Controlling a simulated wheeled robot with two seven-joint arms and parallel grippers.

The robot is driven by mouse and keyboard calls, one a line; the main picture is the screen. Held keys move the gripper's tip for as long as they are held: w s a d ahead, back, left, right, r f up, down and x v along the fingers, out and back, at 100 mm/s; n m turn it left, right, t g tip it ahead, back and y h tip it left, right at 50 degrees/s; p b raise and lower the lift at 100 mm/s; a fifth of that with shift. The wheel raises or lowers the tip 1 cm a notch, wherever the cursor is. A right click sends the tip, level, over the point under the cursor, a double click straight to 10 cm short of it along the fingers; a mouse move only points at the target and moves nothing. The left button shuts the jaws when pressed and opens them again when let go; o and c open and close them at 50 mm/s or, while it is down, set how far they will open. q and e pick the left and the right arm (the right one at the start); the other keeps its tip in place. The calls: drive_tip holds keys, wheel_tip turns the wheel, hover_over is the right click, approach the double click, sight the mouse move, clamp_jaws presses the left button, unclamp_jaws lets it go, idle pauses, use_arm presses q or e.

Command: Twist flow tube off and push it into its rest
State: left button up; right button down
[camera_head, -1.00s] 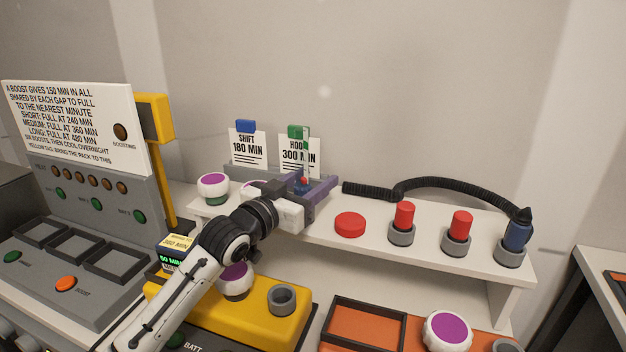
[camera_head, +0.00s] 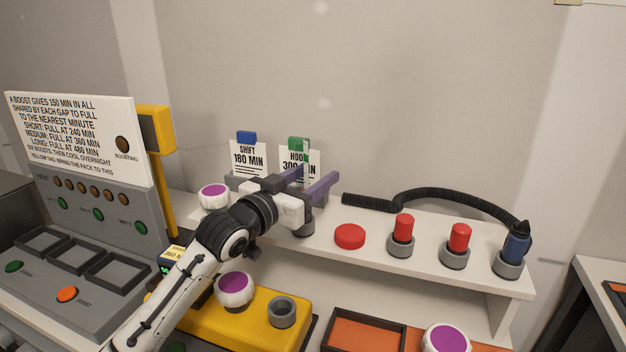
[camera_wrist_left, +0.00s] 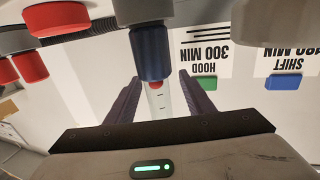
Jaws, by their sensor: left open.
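The flow tube shows in the left wrist view as a clear tube (camera_wrist_left: 158,101) with a dark blue body (camera_wrist_left: 151,54) and a red ring between them. Its blue end meets a grey collar (camera_wrist_left: 141,11). In the head view, the grey collar (camera_head: 303,228) shows on the white shelf under my gripper, which hides most of the tube. My left gripper (camera_head: 307,181) is open, with its purple-grey fingers on either side of the clear part. In the wrist view gaps show between tube and fingers. I cannot tell which holder is the tube's rest. My right gripper is not in view.
Along the shelf (camera_head: 430,273) to the right stand a red button (camera_head: 349,236), two red plugs in grey collars, and a blue nozzle (camera_head: 516,243) on a black hose. Cards (camera_head: 249,157) stand behind my gripper. A yellow block (camera_head: 252,325) with an empty grey ring lies below.

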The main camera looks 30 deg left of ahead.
use_arm(q)
drive_tip(key=c, duration=1.2)
drive_tip(key=shift+o, duration=0.2)
drive_tip(key=shift+f, duration=0.55)
drive_tip(key=o, duration=1)
drive_tip(key=shift+r, duration=0.15)
drive_tip(key=s+b, duration=0.1)
drive_tip(key=s, duration=0.9)
drive_tip(key=shift+s+a+b, duration=0.1)
drive_tip(key=shift+s+b, duration=0.15)
drive_tip(key=shift+b, duration=0.1)
